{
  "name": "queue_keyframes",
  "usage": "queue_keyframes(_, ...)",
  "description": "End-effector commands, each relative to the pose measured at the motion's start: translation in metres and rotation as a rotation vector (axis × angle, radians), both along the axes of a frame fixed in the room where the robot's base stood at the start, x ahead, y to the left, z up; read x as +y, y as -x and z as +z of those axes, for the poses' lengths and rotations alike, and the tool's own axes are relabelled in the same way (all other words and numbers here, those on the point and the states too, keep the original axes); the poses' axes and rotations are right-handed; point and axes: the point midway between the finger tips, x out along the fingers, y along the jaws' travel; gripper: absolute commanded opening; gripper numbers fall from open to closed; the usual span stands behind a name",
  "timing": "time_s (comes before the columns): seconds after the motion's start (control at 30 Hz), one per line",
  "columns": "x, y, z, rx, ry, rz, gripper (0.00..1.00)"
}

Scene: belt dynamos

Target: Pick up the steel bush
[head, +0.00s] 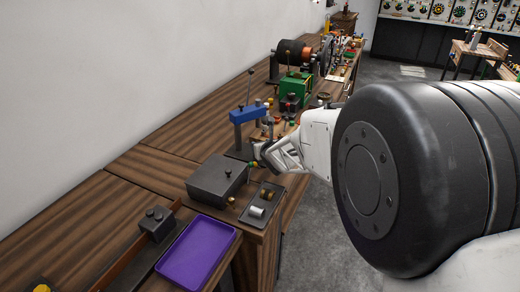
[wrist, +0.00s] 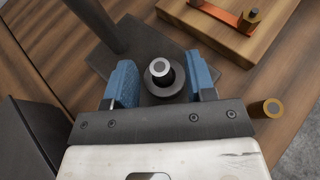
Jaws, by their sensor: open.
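A small silver cylinder that looks like a steel bush (head: 256,211) sits in the dark tray (head: 272,212) at the bench edge in the head view, below and apart from my gripper (head: 261,157). In the wrist view, another silver ring with a dark centre (wrist: 160,65) stands on a round black base between my two blue finger pads. I cannot tell if this ring is a separate bush. My gripper is open, and a gap shows between each pad and the ring. The fingertips are small and partly hidden in the head view.
A blue-topped press (head: 248,114) stands close beside my gripper. A grey box (head: 217,180), a purple tray (head: 199,250) and brass-coloured bushes (head: 267,194) are nearby. A brass cylinder (wrist: 272,107) stands right of my fingers in the wrist view.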

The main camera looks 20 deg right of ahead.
Motion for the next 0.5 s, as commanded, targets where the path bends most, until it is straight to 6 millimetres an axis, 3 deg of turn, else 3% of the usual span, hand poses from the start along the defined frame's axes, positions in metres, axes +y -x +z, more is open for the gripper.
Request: queue_keyframes(0.5, 0.0, -0.0075, -0.0027, 0.0, 0.001, -0.001, 0.5)
